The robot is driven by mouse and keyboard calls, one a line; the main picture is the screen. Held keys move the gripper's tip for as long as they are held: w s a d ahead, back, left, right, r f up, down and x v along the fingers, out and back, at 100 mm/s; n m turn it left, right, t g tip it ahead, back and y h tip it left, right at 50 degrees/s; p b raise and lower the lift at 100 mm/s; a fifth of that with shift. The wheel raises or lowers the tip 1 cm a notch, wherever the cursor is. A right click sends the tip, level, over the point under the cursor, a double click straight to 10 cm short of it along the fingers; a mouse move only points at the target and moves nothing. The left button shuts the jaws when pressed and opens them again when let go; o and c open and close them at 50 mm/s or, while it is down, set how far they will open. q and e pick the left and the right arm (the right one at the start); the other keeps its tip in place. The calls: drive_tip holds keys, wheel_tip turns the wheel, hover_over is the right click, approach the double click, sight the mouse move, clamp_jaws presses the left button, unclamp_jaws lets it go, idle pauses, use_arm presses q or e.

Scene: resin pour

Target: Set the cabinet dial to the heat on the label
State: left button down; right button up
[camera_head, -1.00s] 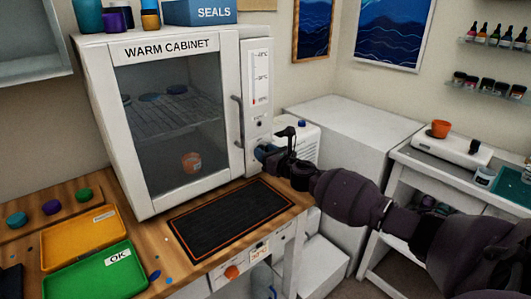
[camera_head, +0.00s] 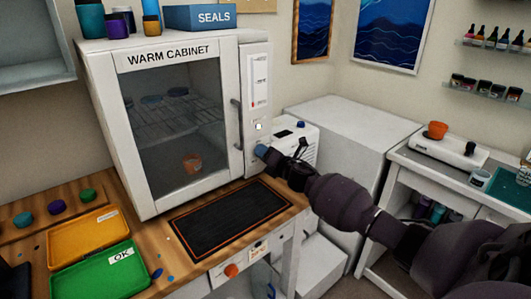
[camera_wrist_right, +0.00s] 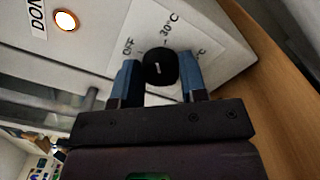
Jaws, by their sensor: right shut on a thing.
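The warm cabinet (camera_head: 180,52) stands on the wooden bench with its door shut. Its black dial (camera_wrist_right: 160,69) sits on a white plate marked OFF, 30°C and another °C figure partly hidden by a finger. My right gripper (camera_wrist_right: 160,80) is shut on the dial, one blue finger on each side. In the head view the right gripper (camera_head: 263,152) covers the dial at the lower right of the cabinet. My left gripper is out of view.
A lit round lamp (camera_wrist_right: 66,21) is beside a partly visible DONE label. A black mat (camera_head: 232,216), a yellow tray (camera_head: 88,236) and a green tray (camera_head: 95,276) lie in front. A door handle (camera_head: 238,123) stands near my gripper.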

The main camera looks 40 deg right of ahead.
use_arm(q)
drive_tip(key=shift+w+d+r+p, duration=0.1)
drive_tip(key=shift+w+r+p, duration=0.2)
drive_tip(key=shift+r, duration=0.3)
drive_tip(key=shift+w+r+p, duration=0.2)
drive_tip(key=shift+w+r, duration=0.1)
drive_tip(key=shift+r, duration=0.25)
use_arm(e)
drive_tip(key=shift+m, duration=1.9)
drive_tip(key=shift+d, duration=0.1)
drive_tip(key=o, duration=0.9)
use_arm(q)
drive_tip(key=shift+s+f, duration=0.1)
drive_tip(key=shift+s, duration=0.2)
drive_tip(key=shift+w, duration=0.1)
use_arm(e)
drive_tip(key=shift+s, duration=0.15)
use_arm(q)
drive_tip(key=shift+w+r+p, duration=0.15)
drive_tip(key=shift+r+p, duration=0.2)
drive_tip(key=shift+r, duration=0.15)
use_arm(e)
drive_tip(key=s, duration=1)
drive_tip(key=shift+s+d, duration=0.25)
drive_tip(key=shift+d, duration=0.15)
